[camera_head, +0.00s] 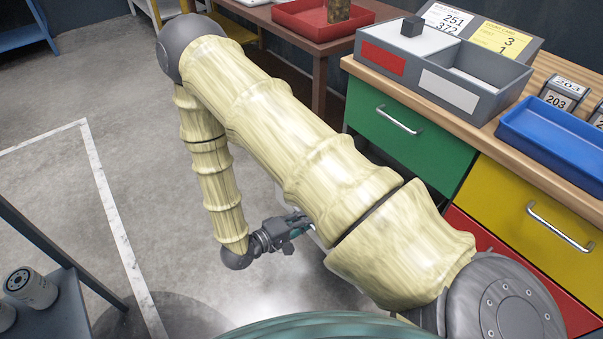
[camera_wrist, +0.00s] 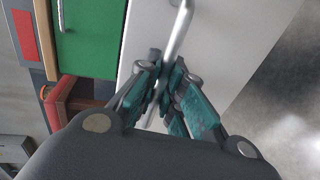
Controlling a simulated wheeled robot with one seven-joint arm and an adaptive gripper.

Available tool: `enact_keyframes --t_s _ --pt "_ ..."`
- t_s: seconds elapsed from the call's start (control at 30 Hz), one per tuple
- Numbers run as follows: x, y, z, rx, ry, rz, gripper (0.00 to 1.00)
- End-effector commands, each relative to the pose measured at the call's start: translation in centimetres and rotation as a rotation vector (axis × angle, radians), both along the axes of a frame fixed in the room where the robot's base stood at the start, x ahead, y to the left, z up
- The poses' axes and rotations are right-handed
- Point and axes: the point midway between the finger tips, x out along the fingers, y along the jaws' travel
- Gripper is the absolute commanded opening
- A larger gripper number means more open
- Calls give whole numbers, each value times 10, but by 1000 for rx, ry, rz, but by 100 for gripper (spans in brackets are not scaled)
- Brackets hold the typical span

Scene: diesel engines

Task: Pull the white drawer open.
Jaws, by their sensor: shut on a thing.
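The white drawer (camera_wrist: 228,45) fills the upper middle of the wrist view, beside the green drawer. Its metal bar handle (camera_wrist: 181,28) runs down between my fingers. My gripper (camera_wrist: 164,82) is shut on this handle, with its teal finger pads on either side of the bar. In the head view my gripper (camera_head: 287,231) is low beside the cabinet, at the far side of my arm. My arm hides the white drawer there. I cannot tell how far the drawer stands out from the cabinet.
The green drawer (camera_head: 405,139), the yellow drawer (camera_head: 545,225) and a red drawer front (camera_head: 468,232) face the floor. A grey two-part bin (camera_head: 465,100) and a blue tray (camera_head: 560,140) stand on the wooden top. A dark shelf (camera_head: 85,300) with filters stands at lower left. Open floor lies between.

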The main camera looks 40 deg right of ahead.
Motion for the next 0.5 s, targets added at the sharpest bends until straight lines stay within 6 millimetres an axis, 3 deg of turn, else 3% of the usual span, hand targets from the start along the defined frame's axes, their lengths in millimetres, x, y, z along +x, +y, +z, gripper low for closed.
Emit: enact_keyframes --t_s 0.43,0.5 --pt "-3 1 -1 0 1 -9 0" --pt "-2 1 -1 0 1 -8 18"
